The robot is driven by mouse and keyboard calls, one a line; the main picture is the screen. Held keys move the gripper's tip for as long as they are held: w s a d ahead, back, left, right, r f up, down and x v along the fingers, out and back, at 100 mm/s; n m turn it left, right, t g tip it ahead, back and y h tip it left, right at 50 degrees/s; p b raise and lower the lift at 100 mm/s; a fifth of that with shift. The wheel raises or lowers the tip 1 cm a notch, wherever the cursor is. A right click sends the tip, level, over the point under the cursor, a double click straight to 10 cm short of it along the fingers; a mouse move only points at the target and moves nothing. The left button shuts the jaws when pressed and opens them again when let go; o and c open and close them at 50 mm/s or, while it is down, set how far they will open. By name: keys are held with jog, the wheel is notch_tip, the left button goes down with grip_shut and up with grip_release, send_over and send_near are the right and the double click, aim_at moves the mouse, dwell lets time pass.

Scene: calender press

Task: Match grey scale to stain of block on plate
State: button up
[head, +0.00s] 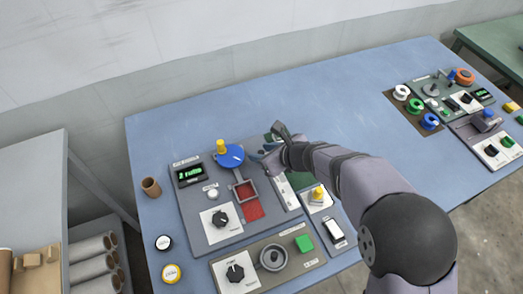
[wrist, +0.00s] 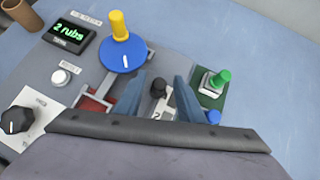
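My gripper (wrist: 160,90) shows two blue fingers set apart, one on each side of a small black knob (wrist: 158,88). The knob stands on a pale strip; whether the fingers touch it I cannot tell. In the head view, my gripper (head: 268,148) is over the panel's back right part, beside a blue disc (head: 231,157) with a yellow handle. A pale strip (head: 287,193), perhaps the grey scale, runs forward from beneath my gripper. A red plate (head: 248,208) in a grey frame lies left of it. A block and its stain cannot be made out clearly.
A display (wrist: 69,32) reads "2 rubs". A white button (wrist: 62,78) and black dial (wrist: 16,120) are nearby. Blue table (head: 330,100) is clear behind the panel.

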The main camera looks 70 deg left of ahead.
aim_at(272, 183)
jog(key=shift+a+f, duration=0.2)
jog(key=shift+f, duration=0.05)
grip_shut()
jog(key=shift+d+f+b, duration=0.15)
jog(key=shift+d+b, duration=0.3)
jog(key=shift+b, duration=0.2)
jog(key=d+b, duration=0.4)
jog(key=d, duration=0.2)
jog(key=shift+d, duration=0.55)
jog(key=shift+r, duration=0.2)
grip_release()
